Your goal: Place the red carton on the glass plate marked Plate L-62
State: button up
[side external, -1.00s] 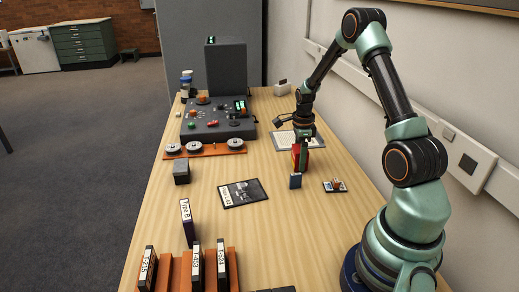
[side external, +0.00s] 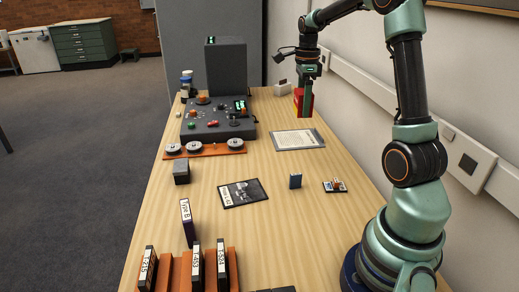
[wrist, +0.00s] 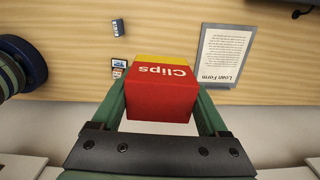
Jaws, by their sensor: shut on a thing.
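The red carton (side external: 298,97) is held high above the table's right side, toward the back. In the wrist view the carton (wrist: 163,98) has a red face, a yellow part and the word "Clips". My gripper (side external: 306,110) is shut on it, with a green finger on each side in the wrist view. The glass plate (side external: 252,191) is a dark picture-like sheet with a white label at its left edge, lying flat mid-table. Its label is too small to read fully. The plate is nearer the camera than my gripper, to its left, and bare.
A loan form (wrist: 224,55) lies flat on the table and also shows in the side view (side external: 297,140). A "Type B" box (side external: 187,222) stands nearer. A grey console (side external: 218,125) is behind.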

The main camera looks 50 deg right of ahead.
jog(key=w+a, duration=0.5)
jog(key=a, duration=0.6)
send_over(242, 192)
jog(key=shift+n, duration=0.4)
notch_tip(242, 192, down, 19)
jog(key=shift+f, duration=0.1)
jog(key=shift+f, duration=0.1)
jog(key=o, duration=1.3)
